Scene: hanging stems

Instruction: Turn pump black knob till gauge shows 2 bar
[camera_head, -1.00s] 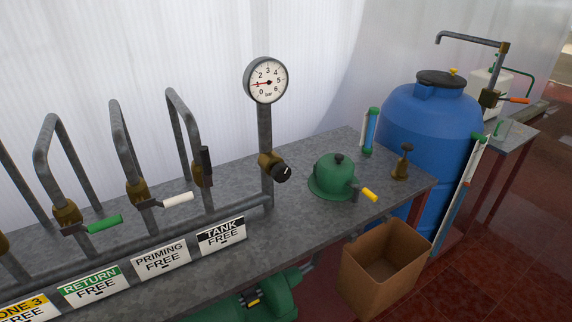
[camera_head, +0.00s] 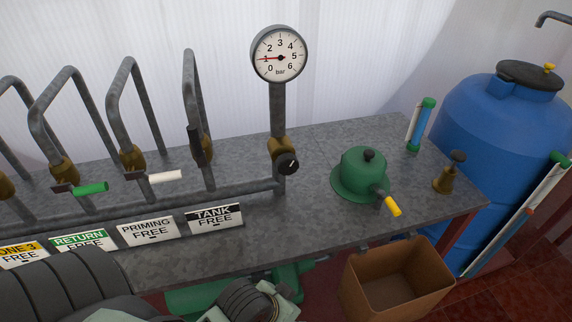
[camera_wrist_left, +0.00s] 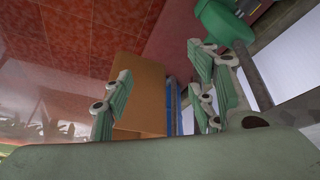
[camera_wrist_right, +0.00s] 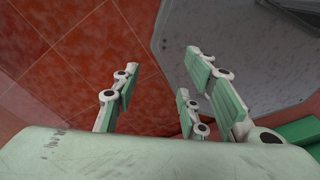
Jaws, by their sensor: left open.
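The round white pressure gauge (camera_head: 279,54) stands on a grey post at the back of the bench, and its red needle points left at about 1 bar. The black knob (camera_head: 288,163) with a white mark sits on a brass valve (camera_head: 278,149) low on that post. My left gripper (camera_wrist_left: 160,95) is open and empty in the left wrist view. In the head view its arm shows at the lower left, in front of and below the bench edge, well apart from the knob. My right gripper (camera_wrist_right: 165,90) is open and empty over red floor tiles, outside the head view.
Pipe loops with green (camera_head: 91,188) and white (camera_head: 165,177) lever handles stand left of the gauge. A green domed pump (camera_head: 362,174) with a yellow handle and a brass fitting (camera_head: 449,173) stand to the right. A blue tank (camera_head: 500,125) stands beyond.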

